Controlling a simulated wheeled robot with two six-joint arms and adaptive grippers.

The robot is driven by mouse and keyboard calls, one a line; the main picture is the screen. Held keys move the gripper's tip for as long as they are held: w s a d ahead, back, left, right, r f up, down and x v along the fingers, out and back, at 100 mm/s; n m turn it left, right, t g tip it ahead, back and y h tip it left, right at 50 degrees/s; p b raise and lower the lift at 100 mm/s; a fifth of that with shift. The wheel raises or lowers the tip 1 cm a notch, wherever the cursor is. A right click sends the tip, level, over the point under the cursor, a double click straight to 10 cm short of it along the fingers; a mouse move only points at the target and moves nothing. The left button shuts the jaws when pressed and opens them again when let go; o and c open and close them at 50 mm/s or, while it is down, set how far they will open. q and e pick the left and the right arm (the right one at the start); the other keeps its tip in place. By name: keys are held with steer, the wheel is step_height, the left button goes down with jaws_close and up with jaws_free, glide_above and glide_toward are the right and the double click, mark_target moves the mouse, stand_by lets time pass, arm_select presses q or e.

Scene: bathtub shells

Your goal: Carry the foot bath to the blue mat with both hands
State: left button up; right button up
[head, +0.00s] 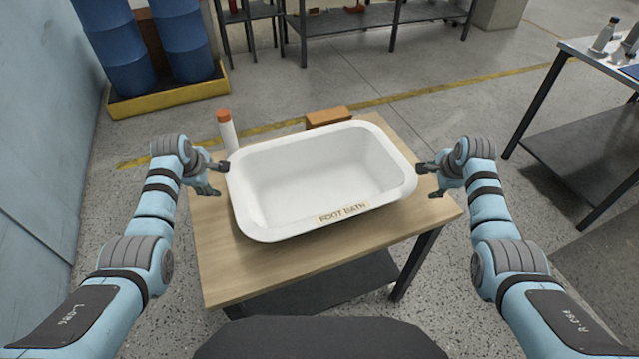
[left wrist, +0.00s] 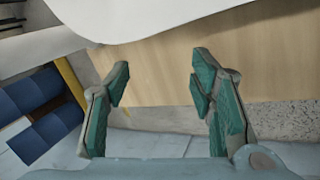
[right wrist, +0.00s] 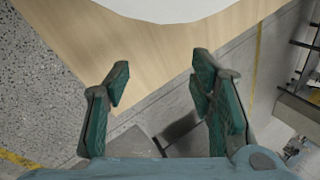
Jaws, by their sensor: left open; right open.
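The foot bath (head: 320,170) is a white rectangular tub with a "FOOT BATH" label on its near wall, standing upright on a small wooden table (head: 225,265). My left gripper (head: 218,178) is open beside the tub's left rim. In the left wrist view, the white tub (left wrist: 150,18) lies beyond the open fingers (left wrist: 160,65). My right gripper (head: 426,180) is open beside the right rim. In the right wrist view, the tub (right wrist: 170,8) shows at the top, beyond the open fingers (right wrist: 158,68). A sliver of blue (head: 631,71) shows on the right-hand table; I cannot tell whether it is the mat.
A white bottle with an orange cap (head: 227,130) stands behind the tub's left corner. A brown block (head: 328,117) lies behind it. Another table (head: 585,60) with bottles stands at the right, across open floor. Blue barrels (head: 110,45) stand at the back left.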

arm_select(q)
steer(key=x, duration=0.3)
steer(key=shift+w+f, duration=0.2)
arm_select(e)
steer(key=x, duration=0.3)
steer(key=shift+w+f, duration=0.2)
arm_select(q)
steer(key=shift+d+f, duration=0.2)
arm_select(e)
steer(key=shift+a+f, duration=0.2)
steer(key=shift+f, duration=0.05)
arm_select(q)
steer(key=shift+d, duration=0.35)
arm_select(e)
steer(key=shift+a, duration=0.35)
arm_select(q)
steer(key=shift+s+d+r, duration=0.1)
steer(key=shift+d, duration=0.15)
arm_select(e)
steer(key=shift+s+a+r, duration=0.1)
steer(key=shift+a+r, duration=0.05)
steer(key=shift+a, duration=0.05)
